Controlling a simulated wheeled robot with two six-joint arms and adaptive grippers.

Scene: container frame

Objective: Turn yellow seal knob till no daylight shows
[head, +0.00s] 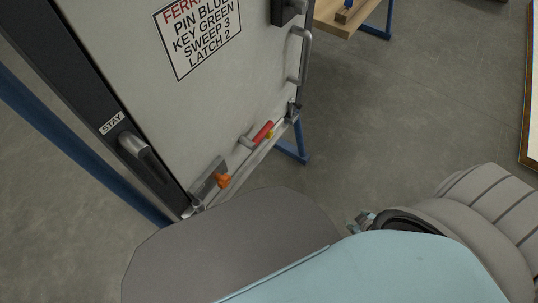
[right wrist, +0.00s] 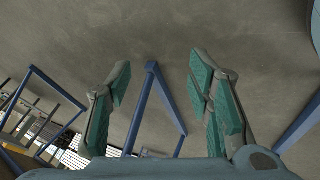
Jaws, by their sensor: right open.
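A small yellow part (head: 270,134), perhaps the seal knob, shows at the lower edge of the grey panel (head: 215,105), partly hidden by a red handle (head: 262,132). It is too small to tell its shape or whether daylight shows by it. My right gripper (head: 362,221) is mostly hidden by my own arm, low and right of the panel, apart from it. In the right wrist view my right gripper (right wrist: 161,64) has its teal-padded fingers wide apart, with nothing between them. My left gripper is not in view.
An orange knob (head: 222,180) and a grey lever (head: 132,145) by a STAY label are on the panel and its frame. A curved handle (head: 304,55) stands out at its right edge. Blue legs (head: 292,152) stand below. A wooden bench (head: 345,18) is behind.

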